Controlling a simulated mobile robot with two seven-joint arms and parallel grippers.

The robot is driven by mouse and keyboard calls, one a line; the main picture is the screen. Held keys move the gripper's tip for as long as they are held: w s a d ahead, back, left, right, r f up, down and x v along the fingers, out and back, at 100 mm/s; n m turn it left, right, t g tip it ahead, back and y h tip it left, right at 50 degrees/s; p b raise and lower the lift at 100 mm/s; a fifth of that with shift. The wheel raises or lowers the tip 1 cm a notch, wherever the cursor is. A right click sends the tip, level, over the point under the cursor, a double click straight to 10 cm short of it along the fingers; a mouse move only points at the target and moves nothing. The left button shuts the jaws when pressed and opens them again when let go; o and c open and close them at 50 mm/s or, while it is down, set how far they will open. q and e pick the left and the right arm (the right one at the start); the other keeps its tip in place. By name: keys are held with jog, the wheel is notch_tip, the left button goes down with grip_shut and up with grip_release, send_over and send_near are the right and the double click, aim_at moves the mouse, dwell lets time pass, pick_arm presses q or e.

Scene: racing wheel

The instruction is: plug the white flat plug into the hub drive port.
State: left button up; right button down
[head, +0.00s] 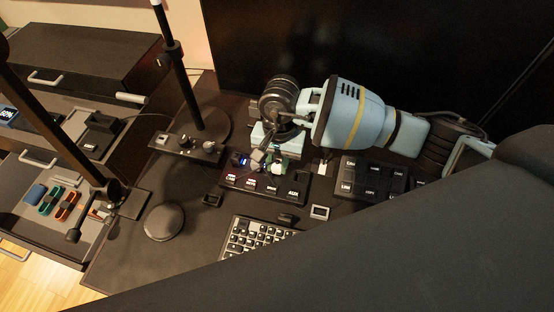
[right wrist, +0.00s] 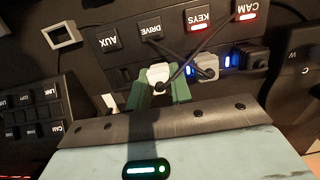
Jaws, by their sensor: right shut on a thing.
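The hub (head: 263,187) is a black box with CAM, KEYS, DRIVE and AUX labels; it shows upside down in the right wrist view (right wrist: 130,55). My right gripper (right wrist: 157,95) has green fingers shut on the white flat plug (right wrist: 158,74). It holds the plug at the hub's row of ports, in line with the DRIVE label (right wrist: 150,29). Whether the plug is seated in the port or just above it, I cannot tell. In the head view the right gripper (head: 278,164) is over the hub's back edge. My left gripper is not in view.
A grey plug (right wrist: 207,67) and a black plug (right wrist: 250,54) sit beside the white plug, with blue lights by them. Dark cables cross the hub close to the fingers. A keyboard (head: 258,237), a button box (head: 370,178) and a lamp stand (head: 190,75) surround the hub.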

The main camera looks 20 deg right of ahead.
aim_at(278, 159)
jog(key=shift+f, duration=0.4)
jog(key=c, duration=1.2)
grip_release()
jog(key=shift+o, duration=0.2)
jog(key=r, duration=0.8)
jog(key=shift+w+d+b, duration=0.3)
jog(key=shift+w, duration=0.1)
jog(key=shift+f, duration=0.15)
